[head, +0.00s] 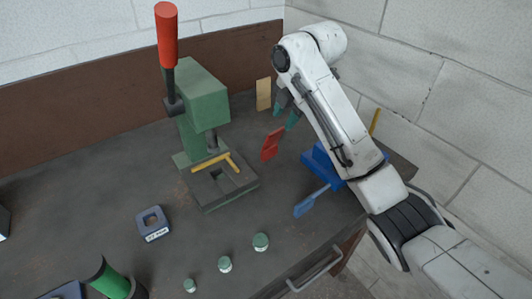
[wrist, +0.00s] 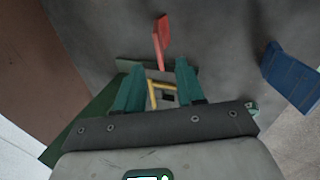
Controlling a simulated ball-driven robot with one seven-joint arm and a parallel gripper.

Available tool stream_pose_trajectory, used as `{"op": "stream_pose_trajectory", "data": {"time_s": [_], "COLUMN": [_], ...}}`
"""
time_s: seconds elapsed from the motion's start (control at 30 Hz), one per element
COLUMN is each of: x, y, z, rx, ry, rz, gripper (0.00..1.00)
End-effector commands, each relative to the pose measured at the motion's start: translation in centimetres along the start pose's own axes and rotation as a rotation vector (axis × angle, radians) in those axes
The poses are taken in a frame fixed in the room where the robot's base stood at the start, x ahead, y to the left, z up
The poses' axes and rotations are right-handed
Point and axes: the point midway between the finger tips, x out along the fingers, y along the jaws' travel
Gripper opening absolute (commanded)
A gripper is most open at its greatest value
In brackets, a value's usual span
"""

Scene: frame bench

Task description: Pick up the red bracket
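The red bracket (head: 271,146) is on the dark bench, right of the green press. In the wrist view the red bracket (wrist: 160,38) lies beyond the fingertips, near the top middle. My gripper (head: 286,114) is just above and to the right of the bracket in the head view, apart from it. In the wrist view my gripper (wrist: 160,67) has its two green fingers spread with nothing held between them. The exact height of the fingertips over the bench is hard to tell.
The green press (head: 203,95) with a red lever stands left, a yellow bracket (head: 210,162) on its base. A blue block (head: 318,160) and a blue bracket (head: 311,203) lie right. A tan block (head: 263,94) stands behind. Small jars (head: 261,242) are in front.

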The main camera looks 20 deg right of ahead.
Motion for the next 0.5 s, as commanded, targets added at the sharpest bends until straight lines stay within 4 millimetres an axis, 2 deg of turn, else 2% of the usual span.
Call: {"op": "stream_pose_trajectory", "data": {"time_s": [0.3,0.5], "x": [4.1,5.6], "y": [0.0,0.0], "z": [0.0,0.0], "rx": [0.0,-0.001], "ry": [0.001,0.0], "rz": [-0.003,-0.001], "gripper": [0.38,0.38]}}
